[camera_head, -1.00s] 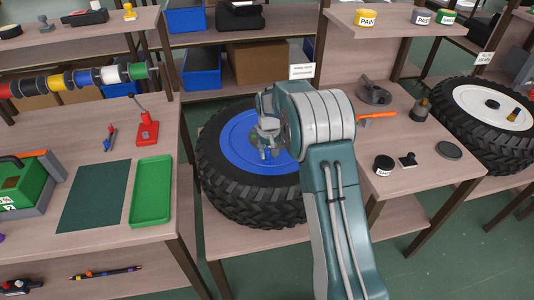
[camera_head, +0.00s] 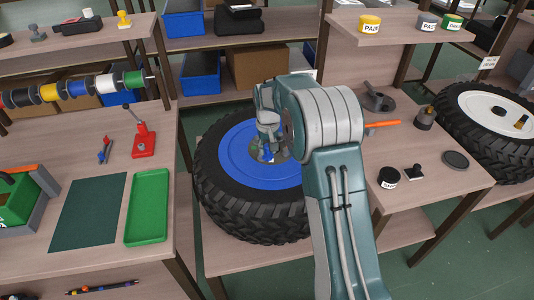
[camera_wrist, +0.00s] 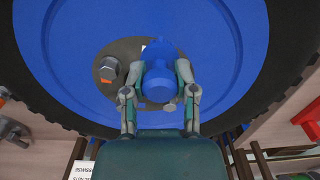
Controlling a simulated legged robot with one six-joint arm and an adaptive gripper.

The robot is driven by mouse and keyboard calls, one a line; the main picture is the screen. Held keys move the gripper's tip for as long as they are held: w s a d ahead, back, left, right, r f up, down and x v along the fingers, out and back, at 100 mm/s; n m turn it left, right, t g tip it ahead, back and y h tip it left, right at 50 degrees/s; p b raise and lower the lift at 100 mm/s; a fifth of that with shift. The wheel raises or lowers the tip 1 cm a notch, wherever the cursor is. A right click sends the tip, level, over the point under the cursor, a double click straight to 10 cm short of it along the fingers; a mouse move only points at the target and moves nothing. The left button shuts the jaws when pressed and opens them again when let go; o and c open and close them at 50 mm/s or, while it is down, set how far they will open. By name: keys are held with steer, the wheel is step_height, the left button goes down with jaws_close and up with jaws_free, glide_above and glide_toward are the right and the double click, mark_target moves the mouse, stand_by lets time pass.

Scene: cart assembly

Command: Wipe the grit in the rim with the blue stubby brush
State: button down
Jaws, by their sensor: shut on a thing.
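The wheel with the blue rim (camera_head: 232,160) and black tyre (camera_head: 215,205) lies flat on a low shelf. My gripper (camera_head: 268,152) is over the middle of the rim. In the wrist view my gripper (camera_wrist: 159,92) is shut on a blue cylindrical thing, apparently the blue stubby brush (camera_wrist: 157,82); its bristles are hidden. A round grey-brown patch (camera_wrist: 124,52) lies at the middle of the blue rim (camera_wrist: 85,50), with a metal bolt (camera_wrist: 108,69) on it to the left of the brush. I cannot tell whether this patch is the grit or the hub, nor whether the brush touches it.
A wheel with a white rim (camera_head: 478,108) lies at the right. A bench with a red press (camera_head: 143,140) and green tray (camera_head: 148,205) stands left of the wheel. The right bench holds an orange-handled tool (camera_head: 382,124) and a black tin (camera_head: 388,177).

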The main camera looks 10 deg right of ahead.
steer(key=r, duration=0.3)
steer(key=shift+a+r, duration=0.15)
steer(key=shift+a, duration=0.1)
steer(key=shift+d+r, duration=0.15)
steer(key=shift+r, duration=0.25)
